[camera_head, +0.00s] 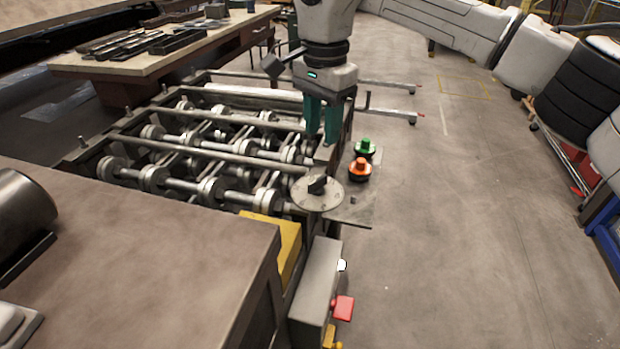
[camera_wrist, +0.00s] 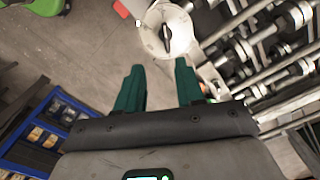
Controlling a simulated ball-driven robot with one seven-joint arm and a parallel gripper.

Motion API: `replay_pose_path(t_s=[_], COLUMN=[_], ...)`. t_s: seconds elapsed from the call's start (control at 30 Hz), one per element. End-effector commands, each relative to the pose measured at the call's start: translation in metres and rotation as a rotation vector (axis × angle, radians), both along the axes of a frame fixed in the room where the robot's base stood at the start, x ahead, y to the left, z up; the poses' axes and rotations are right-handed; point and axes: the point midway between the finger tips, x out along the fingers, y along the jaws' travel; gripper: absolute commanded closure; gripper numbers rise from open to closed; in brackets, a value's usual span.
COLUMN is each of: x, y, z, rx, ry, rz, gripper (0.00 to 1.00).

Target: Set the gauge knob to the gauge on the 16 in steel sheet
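The gauge knob (camera_head: 317,184) is a dark pointer-shaped handle on a pale round dial (camera_head: 329,201) with small marks around its face. The dial sits at the near right end of the roller machine. In the wrist view the knob (camera_wrist: 166,38) and dial (camera_wrist: 182,24) show beyond my fingertips. The marks are too small to read. My gripper (camera_head: 322,137) has two teal fingers pointing down, above and behind the dial in the head view. In the wrist view my gripper (camera_wrist: 159,70) is open and empty, apart from the knob. I cannot make out a labelled steel sheet.
A green button (camera_head: 364,148) and an orange button (camera_head: 359,168) stand right of the dial. The roller machine (camera_head: 210,147) spreads to the left, with several rollers. A grey box (camera_head: 316,280) with a red button is in front. Open floor lies to the right.

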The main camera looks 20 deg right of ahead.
Motion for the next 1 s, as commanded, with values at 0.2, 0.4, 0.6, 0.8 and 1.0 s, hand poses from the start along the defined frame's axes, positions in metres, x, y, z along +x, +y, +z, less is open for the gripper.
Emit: replay_pose_path(t_s=[0.2, 0.4, 0.6, 0.8, 1.0], x=[0.0, -0.001, -0.001, -0.001, -0.001], y=[-0.002, -0.001, -0.001, -0.001, -0.001], z=[-0.02, -0.042, -0.079, -0.108, -0.122], rx=[-0.005, -0.004, -0.003, -0.003, -0.004], ry=[0.002, 0.004, 0.005, 0.003, 0.002], rz=[-0.001, 0.0, -0.001, 0.0, 0.0], gripper=[0.63, 0.63, 0.63, 0.63, 0.63])
